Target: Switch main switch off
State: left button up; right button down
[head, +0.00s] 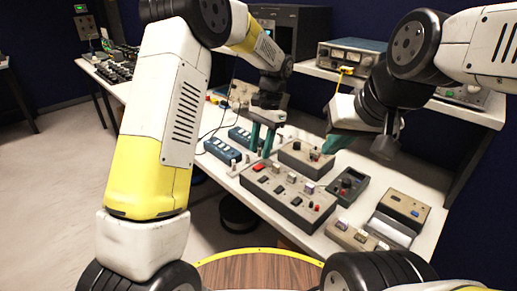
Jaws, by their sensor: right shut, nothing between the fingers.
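A grey control box (285,197) with red buttons and several small switches lies on the white table. A smaller grey box (306,158) with knobs sits behind it. I cannot tell which control is the main switch. My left gripper (262,154) points down just behind the left end of the control box, its two teal fingers apart with nothing visible between them. My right gripper (331,146) is shut and empty, above and behind the smaller grey box. Its fingertips are partly hard to make out.
Blue boxes (222,151) lie left of the control box. A dark handheld device (347,186) and a beige box (404,209) lie to its right. A raised shelf with a teal instrument (350,55) stands behind. A wooden round top (258,272) is in front.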

aim_at(261, 165)
pick_arm(q)
jog(key=v, duration=0.3)
jog(key=s+a+r+n+t+h, duration=0.3)
jog(key=s+a+r+n, duration=0.1)
jog(key=s+a+r, duration=0.7)
jog(key=s+a+r+n+t, duration=0.1)
jog(key=s+a+n+t, duration=0.1)
jog(key=s, duration=0.4)
jog(key=s+a+r+n+t+h, duration=0.1)
jog(key=s+a+n+t, duration=0.1)
jog(key=s, duration=0.5)
jog(key=shift+t, duration=0.7)
